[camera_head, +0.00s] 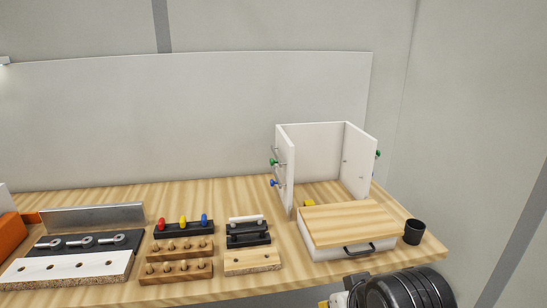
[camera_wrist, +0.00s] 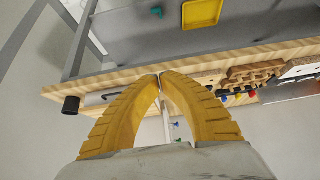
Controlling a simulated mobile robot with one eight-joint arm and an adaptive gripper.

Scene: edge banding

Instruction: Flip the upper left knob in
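A white open box (camera_head: 318,150) stands on the right part of the workbench. Its left panel (camera_head: 286,170) carries a green knob (camera_head: 273,162) with a blue knob (camera_head: 273,183) below it; both stick out to the left. Another green knob (camera_head: 378,153) sits on the outside of the right panel. The wrist view looks upside down and shows a green knob (camera_wrist: 176,125) and a blue knob (camera_wrist: 178,141) behind my fingers, apart from them. My gripper (camera_wrist: 160,76) has its yellow fingertips together with nothing visible between them, away from the knobs.
A wood-topped case (camera_head: 346,224) with a black handle lies in front of the box, beside a black cup (camera_head: 414,231). Wooden peg racks (camera_head: 178,271) and a rack of coloured handles (camera_head: 184,229) stand to the left. The space above the bench is clear.

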